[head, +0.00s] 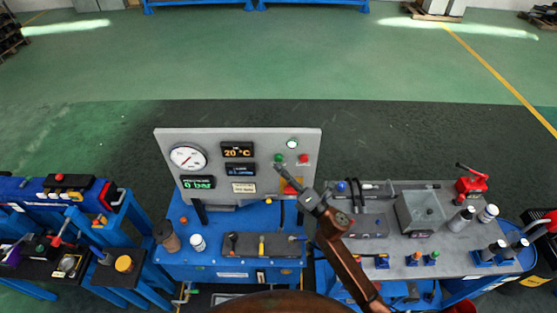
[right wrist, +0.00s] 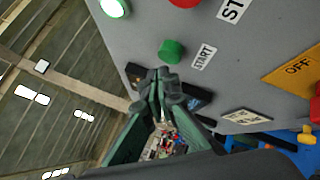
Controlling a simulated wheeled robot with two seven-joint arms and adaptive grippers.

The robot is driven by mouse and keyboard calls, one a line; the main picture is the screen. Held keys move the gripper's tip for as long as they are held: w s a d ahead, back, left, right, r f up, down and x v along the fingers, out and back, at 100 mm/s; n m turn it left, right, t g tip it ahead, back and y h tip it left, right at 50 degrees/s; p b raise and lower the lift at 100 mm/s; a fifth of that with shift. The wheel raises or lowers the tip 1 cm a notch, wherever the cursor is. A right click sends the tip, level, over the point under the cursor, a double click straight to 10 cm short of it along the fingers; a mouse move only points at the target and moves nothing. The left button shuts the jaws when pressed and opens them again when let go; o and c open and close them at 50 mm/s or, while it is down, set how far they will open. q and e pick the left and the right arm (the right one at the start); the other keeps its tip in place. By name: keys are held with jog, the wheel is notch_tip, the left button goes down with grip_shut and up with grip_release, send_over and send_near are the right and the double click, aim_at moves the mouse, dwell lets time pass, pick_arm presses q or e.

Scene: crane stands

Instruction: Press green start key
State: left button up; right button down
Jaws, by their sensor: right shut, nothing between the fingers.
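The green start key (right wrist: 172,51) is a round green button on the grey control panel (head: 220,144), beside a white START label (right wrist: 204,57). In the head view the key (head: 278,157) is a small green spot right of the displays. My right gripper (right wrist: 158,76) is shut and empty. Its fingertips point at the panel just below the key in the right wrist view; I cannot tell whether they touch. In the head view the right gripper (head: 283,169) is in front of the panel's right part. My left gripper is not in view.
A lit green lamp (head: 292,143) and a red button (head: 303,158) sit near the key. A yellow plate marked OFF (right wrist: 295,75) is on the panel too. A pressure gauge (head: 188,157) is at left. A grey bench (head: 385,250) with fittings stands right.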

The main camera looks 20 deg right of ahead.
jog(key=shift+s, duration=0.1)
jog(key=s, duration=0.2)
jog(key=s+a, duration=0.1)
jog(key=s, duration=0.1)
jog(key=shift+s+a, duration=0.2)
jog(key=shift+s, duration=0.15)
jog(key=shift+d, duration=0.1)
dwell(0.8)
